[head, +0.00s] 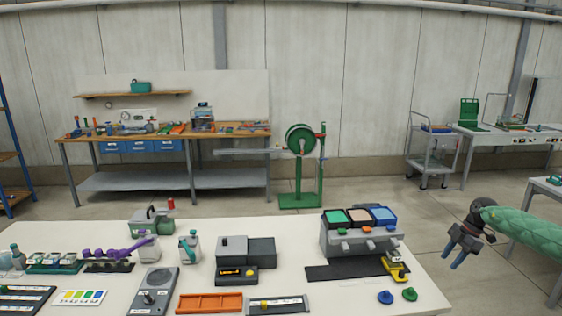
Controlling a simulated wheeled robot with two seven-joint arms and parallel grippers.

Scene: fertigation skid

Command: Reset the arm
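My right arm (532,224), in a green sleeve, comes in from the right edge. Its dark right gripper (453,257) hangs in the air just off the right side of the white table (330,290), pointing down and to the left. Its two blue-tipped fingers are apart with nothing between them. It touches nothing that I can see. My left arm and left gripper are not in view.
A grey bench (548,188) stands by my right arm.

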